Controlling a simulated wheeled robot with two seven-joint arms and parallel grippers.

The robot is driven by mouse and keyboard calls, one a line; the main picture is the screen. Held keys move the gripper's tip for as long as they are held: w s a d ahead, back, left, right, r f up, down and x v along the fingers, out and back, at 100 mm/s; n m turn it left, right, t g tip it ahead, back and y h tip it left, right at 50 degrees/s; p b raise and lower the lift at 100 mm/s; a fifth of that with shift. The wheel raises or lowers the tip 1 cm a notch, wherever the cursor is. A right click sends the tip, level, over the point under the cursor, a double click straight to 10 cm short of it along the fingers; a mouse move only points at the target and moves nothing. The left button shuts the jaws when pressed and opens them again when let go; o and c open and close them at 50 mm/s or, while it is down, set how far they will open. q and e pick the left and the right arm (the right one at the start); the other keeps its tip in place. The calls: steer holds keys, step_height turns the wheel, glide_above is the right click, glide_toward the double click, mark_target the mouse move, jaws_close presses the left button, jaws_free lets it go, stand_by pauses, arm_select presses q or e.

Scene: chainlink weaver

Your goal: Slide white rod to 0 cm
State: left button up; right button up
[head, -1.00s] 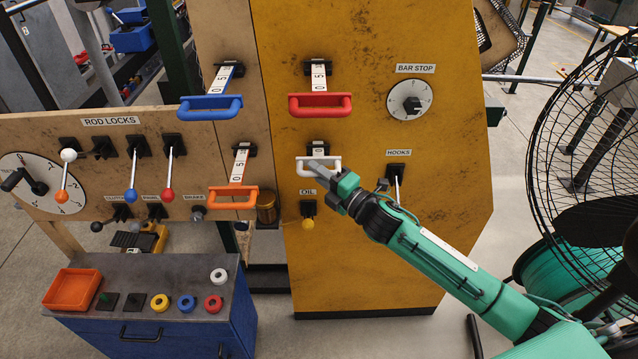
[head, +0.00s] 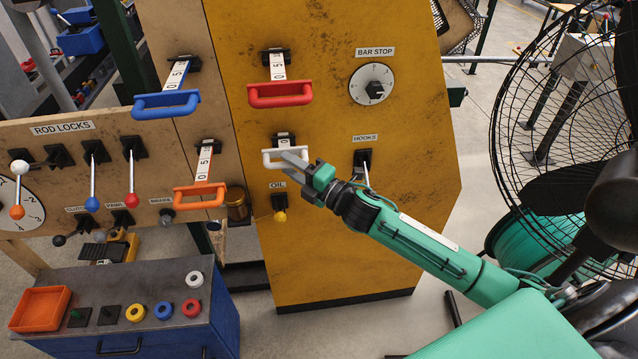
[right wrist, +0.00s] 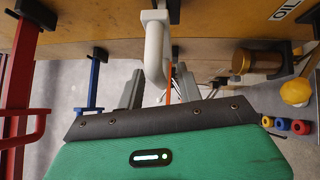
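The white rod handle (head: 270,159) is a small white U-shaped grip on the yellow panel. Above it a short white scale strip shows a 0 beside the black slot. My right gripper (head: 293,158) is at the right part of this handle, its fingers overlapping it. In the right wrist view, the white handle (right wrist: 154,45) reaches down between the two parted fingers (right wrist: 160,92). A gap shows between the handle and the finger on the right. Whether a finger touches the handle is unclear. My left gripper is out of view.
A red handle (head: 280,95) is above, a blue handle (head: 166,105) is upper left, and an orange handle (head: 200,196) is lower left. The yellow OIL knob (head: 280,216) is below. The HOOKS lever (head: 364,166) is right of the gripper. A fan (head: 560,130) stands at right.

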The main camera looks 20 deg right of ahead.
steer(key=b+v, duration=0.4)
steer(key=v, duration=0.7)
steer(key=shift+s+d, duration=0.25)
